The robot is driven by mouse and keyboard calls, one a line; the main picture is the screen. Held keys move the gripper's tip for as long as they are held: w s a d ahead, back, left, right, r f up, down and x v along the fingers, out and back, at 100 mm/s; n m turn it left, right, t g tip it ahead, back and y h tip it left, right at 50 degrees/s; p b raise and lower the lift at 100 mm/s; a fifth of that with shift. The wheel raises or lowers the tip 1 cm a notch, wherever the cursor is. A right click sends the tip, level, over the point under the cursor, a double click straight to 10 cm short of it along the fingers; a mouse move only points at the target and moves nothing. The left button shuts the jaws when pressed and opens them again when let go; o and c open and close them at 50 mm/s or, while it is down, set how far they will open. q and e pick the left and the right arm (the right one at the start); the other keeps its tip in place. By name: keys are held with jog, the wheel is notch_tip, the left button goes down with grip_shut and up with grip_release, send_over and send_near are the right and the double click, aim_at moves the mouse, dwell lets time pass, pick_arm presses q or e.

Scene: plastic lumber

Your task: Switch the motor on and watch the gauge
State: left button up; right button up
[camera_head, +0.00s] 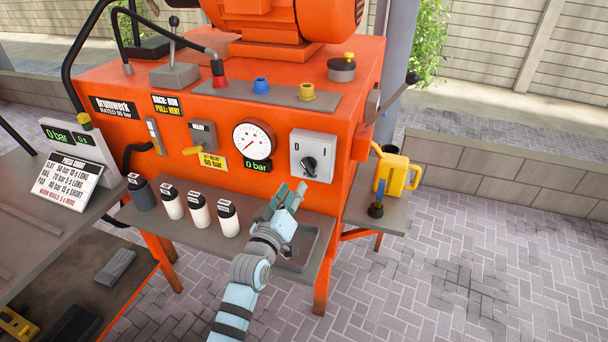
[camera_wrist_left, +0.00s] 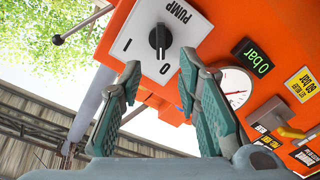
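The white switch plate (camera_head: 326,143) with its black rotary knob (camera_head: 309,164) is on the orange machine's front. In the left wrist view the plate (camera_wrist_left: 140,15) reads PUMP, 0 and I, and the knob (camera_wrist_left: 160,38) lies ahead of the fingers. My left gripper (camera_head: 290,196) is open and empty, below and left of the knob and apart from it; its fingers (camera_wrist_left: 160,68) are spread. The round gauge (camera_head: 254,139) has a red needle, and its green display (camera_head: 257,166) reads 0 bar. The orange motor (camera_head: 290,18) stands on top. My right gripper is not in view.
Several bottles (camera_head: 197,211) stand on the grey shelf (camera_head: 190,235) left of my gripper. A lever (camera_head: 192,151) sits left of the gauge. A yellow can (camera_head: 395,172) stands on the right side shelf (camera_head: 385,215). A sign (camera_head: 69,180) stands at left.

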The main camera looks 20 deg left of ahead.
aim_at(306, 169)
pick_arm(q)
jog(key=w, duration=0.2)
jog(key=w+b, duration=0.1)
jog(key=w, duration=0.5)
jog(key=shift+w+d+f, duration=0.15)
jog(key=shift+d+f, duration=0.15)
jog(key=shift+d, duration=0.05)
jog(key=shift+w+r, duration=0.15)
jog(key=shift+w, duration=0.1)
grip_shut()
